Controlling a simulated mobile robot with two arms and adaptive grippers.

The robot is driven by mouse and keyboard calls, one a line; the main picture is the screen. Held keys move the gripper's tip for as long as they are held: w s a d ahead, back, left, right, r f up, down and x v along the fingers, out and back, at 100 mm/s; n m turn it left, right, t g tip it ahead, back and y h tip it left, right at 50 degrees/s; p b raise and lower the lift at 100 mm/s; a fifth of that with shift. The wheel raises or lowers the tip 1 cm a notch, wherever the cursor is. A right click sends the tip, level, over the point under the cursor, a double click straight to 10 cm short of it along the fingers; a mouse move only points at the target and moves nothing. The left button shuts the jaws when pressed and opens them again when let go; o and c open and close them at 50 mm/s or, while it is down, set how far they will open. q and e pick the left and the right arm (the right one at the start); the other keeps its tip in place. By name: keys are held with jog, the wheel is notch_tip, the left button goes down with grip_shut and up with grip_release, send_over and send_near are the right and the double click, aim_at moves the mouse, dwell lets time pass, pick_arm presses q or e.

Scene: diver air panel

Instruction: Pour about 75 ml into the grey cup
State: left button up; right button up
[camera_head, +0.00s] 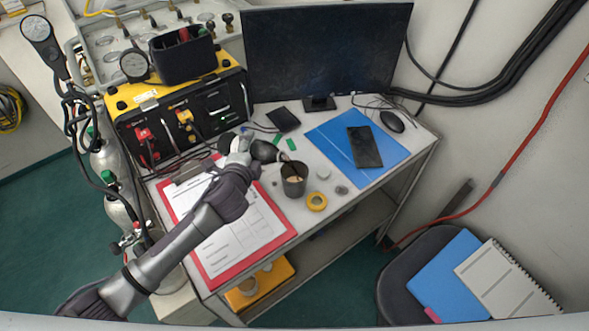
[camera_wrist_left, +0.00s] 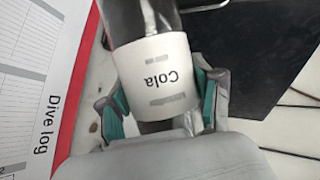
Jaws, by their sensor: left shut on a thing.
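My left gripper (camera_head: 238,150) is shut on a dark bottle (camera_head: 264,151). In the left wrist view the teal-padded fingers of the gripper (camera_wrist_left: 160,105) sit on both sides of the bottle's white label (camera_wrist_left: 156,72), which reads "Cola" upside down. In the head view the bottle is tilted, with its narrow end towards the grey cup (camera_head: 293,186) and close above its rim. The cup stands upright on the table, with something light brown visible inside. I cannot tell whether liquid is flowing. My right gripper is not in view.
A red clipboard with a dive log (camera_head: 272,236) lies below my left arm. A yellow tape roll (camera_head: 316,201) stands close to the cup. A blue folder (camera_head: 345,137) with a black phone (camera_head: 364,146) lies to the right. A monitor (camera_head: 325,52) and yellow air panel (camera_head: 180,112) stand behind.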

pick_arm(q)
jog(key=shift+w+a+r, duration=0.1)
jog(key=shift+r, duration=0.25)
dwell(0.3)
jog(key=shift+w+a+f+n+b, duration=0.15)
jog(key=shift+a+f+b, duration=0.1)
jog(key=shift+f, duration=0.25)
jog(key=shift+a+f+n+b, duration=0.15)
jog(key=shift+f+b, duration=0.1)
jog(key=shift+f, duration=0.2)
jog(key=p, duration=0.2)
jog(key=r+n+h+p, duration=0.1)
jog(key=shift+d+r+g+p, duration=0.2)
jog(key=shift+r+g+p, duration=0.05)
jog(key=shift+g+p, duration=0.15)
jog(key=shift+d+r+n+h+p, duration=0.1)
jog(key=shift+d+n+h+p, duration=0.05)
jog(key=shift+n+h+p, duration=0.2)
jog(key=shift+s+d, duration=0.1)
jog(key=shift+s, duration=0.1)
jog(key=shift+d+r+n+g+h+p, duration=0.25)
jog(key=shift+n+g+h+p, duration=0.15)
jog(key=shift+p, duration=0.5)
jog(key=shift+s, duration=0.1)
jog(key=shift+d+f, duration=0.1)
